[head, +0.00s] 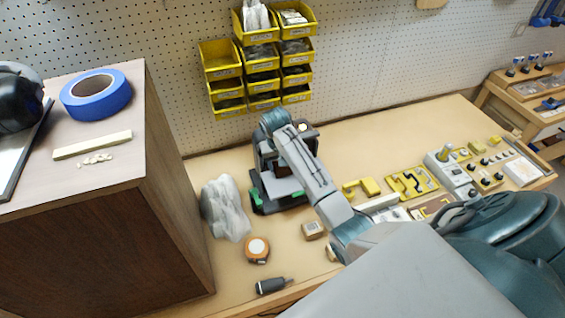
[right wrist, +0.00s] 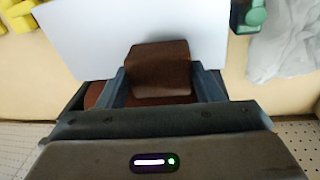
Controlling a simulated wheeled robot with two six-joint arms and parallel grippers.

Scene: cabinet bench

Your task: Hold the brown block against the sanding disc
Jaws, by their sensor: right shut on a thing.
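My right gripper (right wrist: 161,80) is shut on the brown block (right wrist: 158,62), with one finger on each side of it. The block is over the sander's pale grey table (right wrist: 75,40). A reddish-brown round edge, which looks like the sanding disc (right wrist: 98,95), shows beside and behind the fingers. I cannot tell whether the block touches the disc. In the head view, my right arm reaches from the lower right to the dark sander with its grey table (head: 284,189); the arm largely hides the block and fingers there. My left gripper is not in view.
A crumpled grey bag (head: 226,208) lies left of the sander. An orange tape measure (head: 257,249), a dark tool (head: 272,285) and a small wooden block (head: 314,230) lie in front. Yellow fixtures (head: 411,182) fill the right side. A brown cabinet (head: 90,220) borders the left.

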